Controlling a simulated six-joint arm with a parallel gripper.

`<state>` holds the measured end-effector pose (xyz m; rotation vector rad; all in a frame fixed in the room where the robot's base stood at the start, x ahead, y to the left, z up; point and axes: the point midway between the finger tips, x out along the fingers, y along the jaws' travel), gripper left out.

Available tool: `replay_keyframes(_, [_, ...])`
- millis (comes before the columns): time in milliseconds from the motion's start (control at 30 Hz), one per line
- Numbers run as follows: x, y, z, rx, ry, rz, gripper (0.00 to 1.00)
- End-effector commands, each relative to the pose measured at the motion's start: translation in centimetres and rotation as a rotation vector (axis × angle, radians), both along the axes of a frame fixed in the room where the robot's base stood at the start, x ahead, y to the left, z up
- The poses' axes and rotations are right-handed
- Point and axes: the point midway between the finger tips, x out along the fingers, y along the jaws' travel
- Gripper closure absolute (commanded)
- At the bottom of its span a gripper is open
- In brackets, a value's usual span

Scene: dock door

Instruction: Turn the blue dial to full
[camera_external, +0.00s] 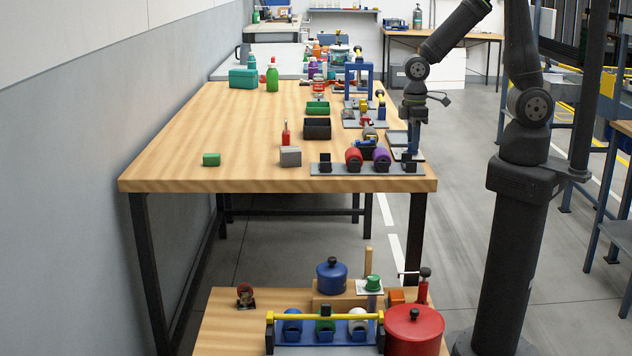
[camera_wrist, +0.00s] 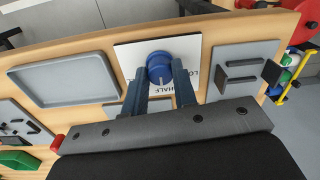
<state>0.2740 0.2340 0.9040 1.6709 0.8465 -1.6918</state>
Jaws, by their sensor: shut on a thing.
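The blue dial (camera_wrist: 159,68) is round and sits on a white plate (camera_wrist: 126,52) near the table's edge in the wrist view. A short pale mark shows on its near side. Dark lettering on the plate right of the dial is partly hidden by a finger; "LO" and "HALF" seem legible. My gripper (camera_wrist: 160,72) has one finger on each side of the dial and is shut on it. In the external view my gripper (camera_external: 413,150) points straight down at the right edge of the wooden table; I cannot make out the dial there.
A grey tray (camera_wrist: 62,80) lies left of the plate and a grey bracketed plate (camera_wrist: 246,70) right of it. In the external view a rack with red and purple rolls (camera_external: 381,157) stands close to my gripper. The table's left middle (camera_external: 190,125) is mostly clear.

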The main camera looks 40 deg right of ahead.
Motion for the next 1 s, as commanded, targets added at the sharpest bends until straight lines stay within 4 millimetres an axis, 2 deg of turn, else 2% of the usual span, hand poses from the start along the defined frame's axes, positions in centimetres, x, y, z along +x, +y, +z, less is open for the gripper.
replay_keyframes(267, [0.01,0.04,0.04,0.001,-0.001,-0.154,0.97])
replay_keyframes(1000, [-0.01,0.11,0.07,0.002,-0.002,-0.781,0.97])
